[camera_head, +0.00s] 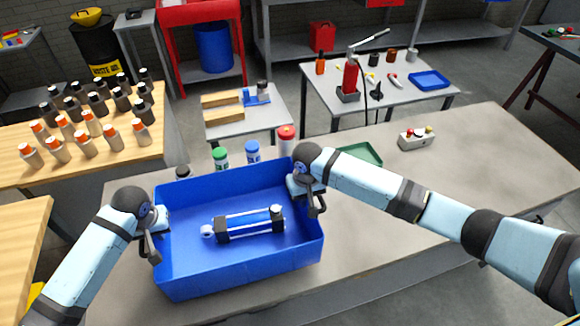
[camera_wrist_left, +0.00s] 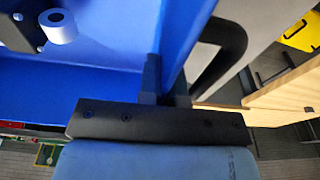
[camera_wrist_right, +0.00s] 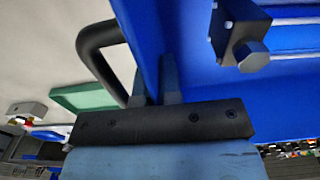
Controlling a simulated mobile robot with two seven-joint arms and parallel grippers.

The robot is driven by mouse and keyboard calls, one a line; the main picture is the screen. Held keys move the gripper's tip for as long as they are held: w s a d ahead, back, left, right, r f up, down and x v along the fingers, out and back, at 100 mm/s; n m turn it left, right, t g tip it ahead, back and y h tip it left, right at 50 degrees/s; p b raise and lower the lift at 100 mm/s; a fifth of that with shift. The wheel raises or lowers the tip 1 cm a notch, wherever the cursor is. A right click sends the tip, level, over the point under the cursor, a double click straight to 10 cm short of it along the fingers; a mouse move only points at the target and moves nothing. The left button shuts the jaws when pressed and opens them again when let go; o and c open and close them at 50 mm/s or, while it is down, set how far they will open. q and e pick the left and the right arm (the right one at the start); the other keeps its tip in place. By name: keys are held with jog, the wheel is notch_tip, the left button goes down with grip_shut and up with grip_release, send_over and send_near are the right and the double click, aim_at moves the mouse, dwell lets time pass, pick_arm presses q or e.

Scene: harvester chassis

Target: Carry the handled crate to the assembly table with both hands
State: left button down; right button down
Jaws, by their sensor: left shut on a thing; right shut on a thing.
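The handled crate (camera_head: 240,272) is blue and open-topped, with a black handle on each side. It is at the near left part of the grey table (camera_head: 440,190); I cannot tell whether it touches the top. A blue and black cylinder part (camera_head: 243,224) lies inside it. My left gripper (camera_head: 150,235) is shut on the crate's left wall, beside the black handle (camera_wrist_left: 222,50). My right gripper (camera_head: 308,190) is shut on the right wall, beside the other handle (camera_wrist_right: 98,50). Both wrist views show the fingers astride the wall rim.
A green tray (camera_head: 360,153) and a control box (camera_head: 417,138) lie to the right. A wooden table (camera_head: 90,150) with bottles stands at left. The table's right part is clear.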

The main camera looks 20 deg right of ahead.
pick_arm(q)
jog(key=shift+w+d+r, duration=0.15)
jog(key=shift+w+d, duration=0.1)
jog(key=shift+w, duration=0.05)
pick_arm(e)
jog(key=shift+w+d+r, duration=0.2)
jog(key=shift+w+d, duration=0.1)
jog(key=shift+d, duration=0.05)
pick_arm(q)
jog(key=shift+f, duration=0.2)
pick_arm(e)
jog(key=shift+f, duration=0.25)
